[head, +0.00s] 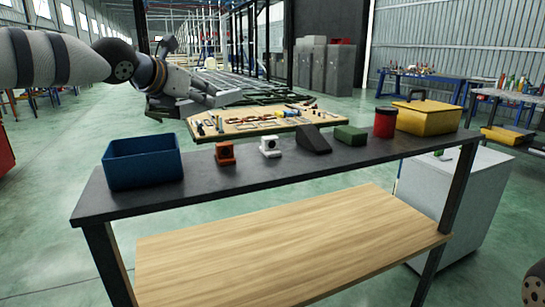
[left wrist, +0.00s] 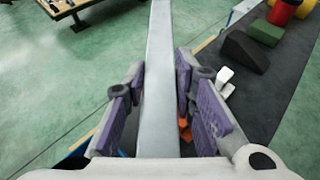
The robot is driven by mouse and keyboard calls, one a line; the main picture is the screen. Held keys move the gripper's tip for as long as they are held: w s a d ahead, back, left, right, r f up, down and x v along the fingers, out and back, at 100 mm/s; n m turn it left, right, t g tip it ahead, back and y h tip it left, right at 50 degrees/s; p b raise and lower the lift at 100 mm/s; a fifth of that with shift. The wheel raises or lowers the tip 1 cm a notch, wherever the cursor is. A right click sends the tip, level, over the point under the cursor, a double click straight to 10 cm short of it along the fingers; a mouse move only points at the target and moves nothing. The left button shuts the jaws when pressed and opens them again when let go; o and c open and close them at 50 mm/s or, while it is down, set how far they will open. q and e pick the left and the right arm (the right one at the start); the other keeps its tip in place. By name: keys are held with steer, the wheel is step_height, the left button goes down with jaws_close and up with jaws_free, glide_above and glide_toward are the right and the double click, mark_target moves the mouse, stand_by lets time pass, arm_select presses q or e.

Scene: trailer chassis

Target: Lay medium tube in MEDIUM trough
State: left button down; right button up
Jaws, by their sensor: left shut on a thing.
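My left gripper (head: 207,101) is raised above and behind the left end of the dark workbench. In the left wrist view, a long pale grey square-sided tube (left wrist: 160,50) runs between the purple-padded fingers of the left gripper (left wrist: 160,98). The fingers are shut on it, and it extends far out past the fingertips. In the head view I cannot make out the tube clearly against the background. I cannot identify a trough marked MEDIUM in either view. My right gripper is not in view.
The workbench (head: 312,173) carries a blue bin (head: 143,168), an orange block (head: 225,154), a white block (head: 270,148), a black wedge (head: 312,140), a green block (head: 351,136), a red can (head: 385,123) and a yellow box (head: 428,119). A tool table (head: 240,128) stands behind.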

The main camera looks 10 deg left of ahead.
arm_select(q)
steer(key=shift+s+d+r+p, duration=0.3)
steer(key=shift+s+r, duration=0.15)
steer(key=shift+s, duration=0.1)
steer(key=shift+s+d+r+p, duration=0.25)
steer(key=shift+s+r, duration=0.15)
steer(key=shift+s, duration=0.1)
steer(key=f, duration=0.1)
steer(key=b, duration=0.2)
glide_above(222, 187)
steer(key=f, duration=0.9)
steer(key=shift+w+a+f, duration=0.2)
steer(key=shift+w+f, duration=0.05)
steer(key=shift+w, duration=0.05)
steer(key=f, duration=0.3)
steer(key=shift+s+d+f+b, duration=0.25)
steer(key=shift+s+f+b, duration=0.05)
steer(key=shift+s+f, duration=0.1)
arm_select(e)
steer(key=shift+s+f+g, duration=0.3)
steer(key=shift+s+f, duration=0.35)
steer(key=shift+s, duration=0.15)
arm_select(q)
steer(key=c, duration=1.3)
jaws_free()
